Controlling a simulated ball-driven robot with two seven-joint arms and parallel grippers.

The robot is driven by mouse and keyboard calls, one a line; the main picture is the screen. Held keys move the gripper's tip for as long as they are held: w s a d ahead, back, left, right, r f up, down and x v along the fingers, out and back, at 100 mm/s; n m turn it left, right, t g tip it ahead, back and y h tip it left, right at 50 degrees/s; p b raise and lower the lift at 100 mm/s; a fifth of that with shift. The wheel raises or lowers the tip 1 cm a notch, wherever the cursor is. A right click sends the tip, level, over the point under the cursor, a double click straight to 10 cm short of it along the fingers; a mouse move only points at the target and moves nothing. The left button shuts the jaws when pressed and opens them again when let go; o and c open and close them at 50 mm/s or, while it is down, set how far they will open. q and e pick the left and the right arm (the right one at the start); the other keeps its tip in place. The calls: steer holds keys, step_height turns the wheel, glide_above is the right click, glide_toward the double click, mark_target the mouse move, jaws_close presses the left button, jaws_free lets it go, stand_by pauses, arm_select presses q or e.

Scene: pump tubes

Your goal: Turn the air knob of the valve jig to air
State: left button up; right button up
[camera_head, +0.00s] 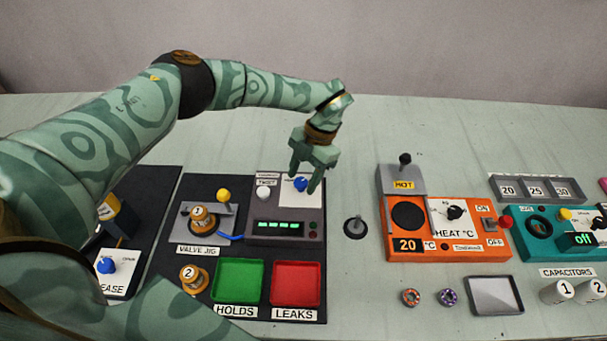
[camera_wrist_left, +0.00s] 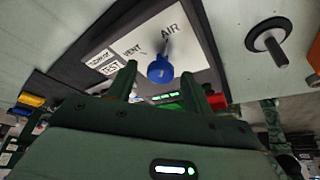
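My right gripper is not in view.
A white knob (camera_head: 263,193) and a yellow-topped lever (camera_head: 223,196) stand left of the blue knob. A green tray (camera_head: 239,282) and a red tray (camera_head: 297,284) lie in front. A dark peg (camera_head: 354,228) and an orange heater (camera_head: 460,245) stand to the right.

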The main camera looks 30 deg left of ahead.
arm_select(q)
steer(key=v, duration=1.6)
steer(key=shift+p, duration=0.35)
steer(key=shift+w+r, duration=0.1)
steer(key=shift+r, duration=0.1)
